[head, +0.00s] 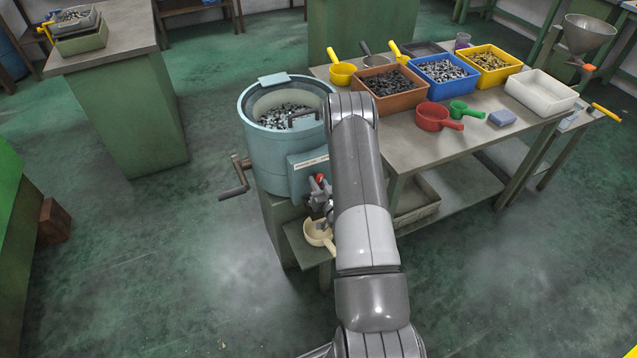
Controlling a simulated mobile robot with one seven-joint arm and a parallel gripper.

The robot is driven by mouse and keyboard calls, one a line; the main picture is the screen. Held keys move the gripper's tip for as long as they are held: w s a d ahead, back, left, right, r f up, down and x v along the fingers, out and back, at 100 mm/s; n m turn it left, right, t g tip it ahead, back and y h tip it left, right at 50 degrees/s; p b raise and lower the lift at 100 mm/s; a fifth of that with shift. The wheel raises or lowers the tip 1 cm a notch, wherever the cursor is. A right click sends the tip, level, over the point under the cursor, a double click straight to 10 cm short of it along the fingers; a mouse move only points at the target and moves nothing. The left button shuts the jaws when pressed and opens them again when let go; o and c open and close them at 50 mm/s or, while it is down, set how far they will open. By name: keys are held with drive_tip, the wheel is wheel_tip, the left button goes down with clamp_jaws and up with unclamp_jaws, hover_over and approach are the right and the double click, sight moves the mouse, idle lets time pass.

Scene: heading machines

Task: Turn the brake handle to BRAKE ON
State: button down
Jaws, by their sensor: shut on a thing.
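A light-blue round drum machine (268,158) stands left of my arm, with small metal parts inside its open top. A handle with a red knob (320,178) sticks out low on its front right side, just below a pale label plate (308,160). I take this to be the brake handle. My gripper (321,193) is at this handle and shut on it. My arm hides the right part of the machine, so the handle's exact position and any BRAKE ON marking cannot be read.
A crank (236,180) juts from the machine's left side. A cream scoop (319,235) lies on a low shelf below my gripper. Right of my arm is a table (405,148) with an orange bin (389,101), a blue bin (443,84) and scoops.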

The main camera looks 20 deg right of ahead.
drive_tip(key=n, duration=0.3)
drive_tip(key=shift+a+n, duration=0.2)
drive_tip(key=shift+n, duration=0.2)
drive_tip(key=n, duration=0.4)
drive_tip(key=shift+a+f+n, duration=0.1)
drive_tip(key=shift+f+n, duration=0.05)
drive_tip(key=shift+n, duration=0.15)
drive_tip(key=c, duration=1.3)
unclamp_jaws()
drive_tip(key=s, duration=1.1)
drive_tip(key=shift+w, duration=0.1)
